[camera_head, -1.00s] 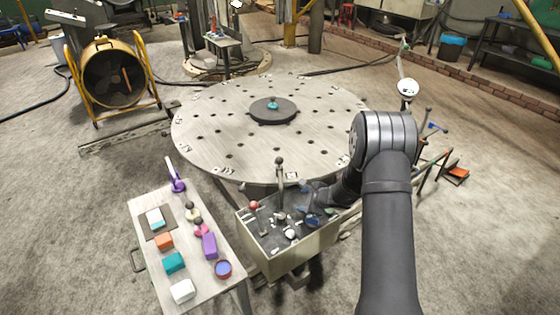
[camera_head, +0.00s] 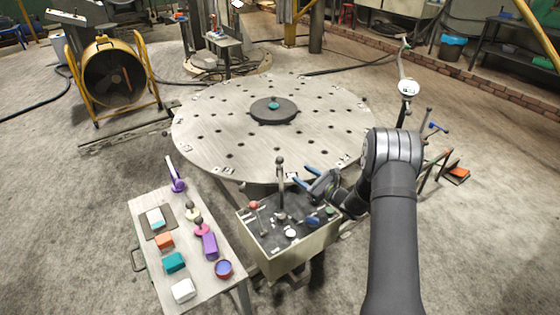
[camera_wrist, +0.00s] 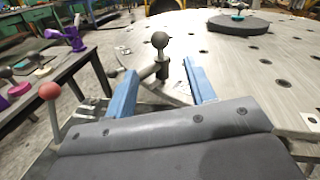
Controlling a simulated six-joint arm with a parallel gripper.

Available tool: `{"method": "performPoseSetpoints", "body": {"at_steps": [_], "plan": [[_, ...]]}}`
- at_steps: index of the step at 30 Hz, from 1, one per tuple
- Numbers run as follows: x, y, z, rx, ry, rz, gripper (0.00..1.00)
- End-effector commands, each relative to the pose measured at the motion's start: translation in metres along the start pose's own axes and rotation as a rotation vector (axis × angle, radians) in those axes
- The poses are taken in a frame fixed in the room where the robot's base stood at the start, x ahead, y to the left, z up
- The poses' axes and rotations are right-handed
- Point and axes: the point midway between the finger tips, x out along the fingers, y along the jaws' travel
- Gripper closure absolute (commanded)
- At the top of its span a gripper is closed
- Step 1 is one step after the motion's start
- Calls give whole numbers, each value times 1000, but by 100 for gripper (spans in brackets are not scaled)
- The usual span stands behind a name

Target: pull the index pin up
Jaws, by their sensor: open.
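A dark ball-topped upright rod, which I take to be the index pin (camera_head: 280,161), rises from the control box at the near edge of the round table. It also shows in the wrist view (camera_wrist: 160,41), upright, its ball between and beyond my finger tips. My gripper (camera_head: 303,177) is open and empty, to the right of the rod with its blue fingers pointing at it. In the wrist view my gripper (camera_wrist: 158,70) has one finger on each side of the rod's line. I cannot tell whether either finger touches it. The rod's foot is partly hidden in the wrist view.
The control box (camera_head: 290,250) carries a red-knobbed lever (camera_head: 254,205) and several small knobs. The large perforated round table (camera_head: 220,135) lies just behind. A side table (camera_head: 205,270) with coloured blocks stands at left.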

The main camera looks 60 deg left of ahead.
Motion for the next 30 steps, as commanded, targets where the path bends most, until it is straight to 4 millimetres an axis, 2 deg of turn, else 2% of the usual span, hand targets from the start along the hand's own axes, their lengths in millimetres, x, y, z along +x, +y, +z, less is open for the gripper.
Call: {"method": "performPoseSetpoints", "body": {"at_steps": [1,9,15,21,30], "plan": [[13,2,0,-1,-1,3,50],[72,2,0,-1,-1,3,50],[107,1,0,-1,0,2,50],[124,1,-1,1,1,1,50],[126,1,-1,1,2,0,50]]}}
